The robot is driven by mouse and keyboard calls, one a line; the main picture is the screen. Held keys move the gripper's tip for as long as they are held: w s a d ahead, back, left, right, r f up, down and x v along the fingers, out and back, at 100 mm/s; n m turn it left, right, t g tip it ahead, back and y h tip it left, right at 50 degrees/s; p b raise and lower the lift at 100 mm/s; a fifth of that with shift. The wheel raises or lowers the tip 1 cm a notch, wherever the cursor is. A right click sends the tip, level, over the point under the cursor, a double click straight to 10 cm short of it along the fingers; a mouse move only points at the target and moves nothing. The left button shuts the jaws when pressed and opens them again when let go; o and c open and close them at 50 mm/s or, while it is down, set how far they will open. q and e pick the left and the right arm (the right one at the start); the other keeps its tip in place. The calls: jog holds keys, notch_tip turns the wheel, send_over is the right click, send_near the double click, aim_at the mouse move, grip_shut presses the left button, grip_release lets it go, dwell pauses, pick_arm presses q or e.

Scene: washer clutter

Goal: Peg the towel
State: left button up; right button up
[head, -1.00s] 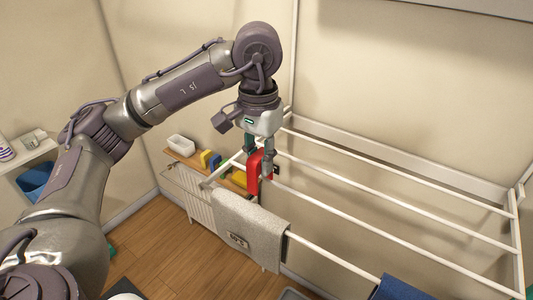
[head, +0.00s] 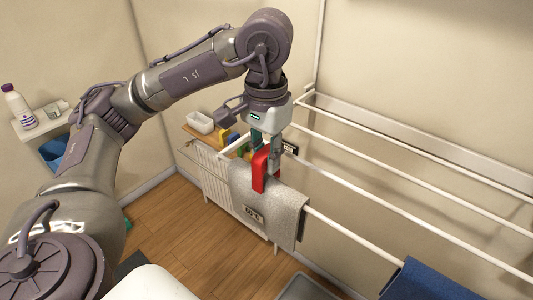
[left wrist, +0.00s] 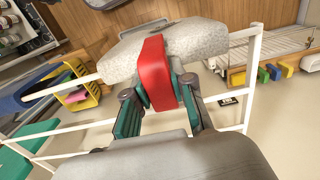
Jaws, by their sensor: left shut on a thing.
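The light grey towel (head: 272,212) hangs folded over the front rail of the white drying rack (head: 345,232); a small tag is on its front. My left gripper (head: 266,150) points down above the towel and is shut on a red peg (head: 259,172). The peg's lower end overlaps the towel's top edge. In the left wrist view, the red peg (left wrist: 158,72) stands between the fingers (left wrist: 160,90), against the towel (left wrist: 200,38). Whether its legs straddle the towel and rail is hidden. My right gripper is not in view.
A blue cloth (head: 425,282) hangs farther right on the rail. A radiator (head: 222,185) stands behind, below a wooden shelf with a white tub (head: 200,122) and coloured pegs (head: 224,137). A wall shelf with a bottle (head: 18,105) is at left. A grey tray (head: 305,288) is low down.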

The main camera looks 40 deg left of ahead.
aim_at(266, 179)
pick_arm(q)
jog(key=shift+f+b, duration=1.3)
jog(key=shift+f, duration=0.4)
jog(key=shift+s+f, duration=0.1)
jog(key=o, duration=1)
jog(key=shift+d, duration=0.1)
jog(key=o, duration=0.3)
